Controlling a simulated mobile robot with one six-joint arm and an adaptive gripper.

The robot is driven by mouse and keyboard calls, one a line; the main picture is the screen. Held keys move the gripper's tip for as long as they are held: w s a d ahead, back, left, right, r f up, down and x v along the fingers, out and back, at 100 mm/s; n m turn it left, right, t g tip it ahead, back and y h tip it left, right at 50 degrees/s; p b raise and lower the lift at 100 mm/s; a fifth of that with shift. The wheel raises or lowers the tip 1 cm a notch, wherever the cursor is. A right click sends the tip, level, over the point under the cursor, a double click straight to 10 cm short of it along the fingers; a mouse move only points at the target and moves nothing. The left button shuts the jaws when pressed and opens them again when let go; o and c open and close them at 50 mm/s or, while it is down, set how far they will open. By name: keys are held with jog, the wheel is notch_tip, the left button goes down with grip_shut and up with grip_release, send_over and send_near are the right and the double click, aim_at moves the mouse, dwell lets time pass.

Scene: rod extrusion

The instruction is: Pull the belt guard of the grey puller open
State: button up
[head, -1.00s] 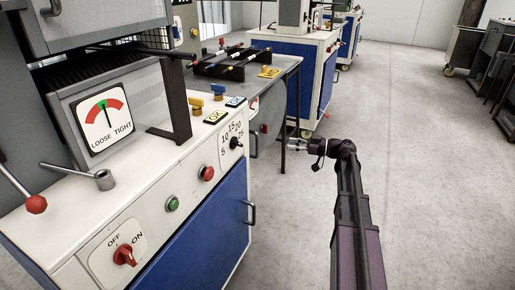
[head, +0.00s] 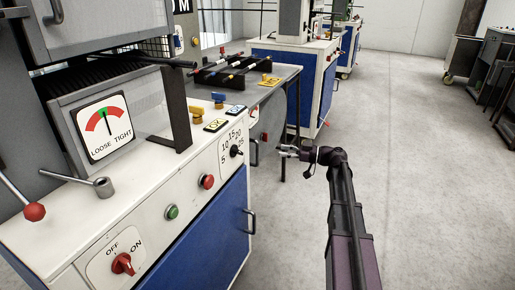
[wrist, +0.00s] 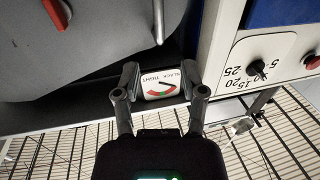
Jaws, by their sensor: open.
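The grey puller (head: 272,124) stands between two white-and-blue cabinets in the head view. The wrist view shows what looks like its grey side panel (wrist: 85,40), with a thin bar handle (wrist: 158,22) and a red lever (wrist: 56,12). I cannot tell for certain which part is the belt guard. A gauge label (wrist: 161,83) reading TIGHT shows between my fingers in the wrist view. My gripper (head: 280,152) is open and empty, in front of the puller's side in the head view. In the wrist view my gripper (wrist: 158,85) is below the handle, apart from it.
The near white-and-blue cabinet (head: 200,235) has a LOOSE/TIGHT dial (head: 104,127), buttons and a red OFF/ON switch (head: 122,263). A black rack (head: 225,70) with rods stands on the grey top. Another cabinet (head: 308,80) is behind. The floor (head: 430,190) at right is clear.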

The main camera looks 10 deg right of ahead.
aim_at(257, 145)
jog(key=x, duration=1)
jog(key=shift+w+a, duration=0.1)
jog(key=shift+a, duration=0.05)
jog(key=shift+f, duration=0.1)
grip_shut()
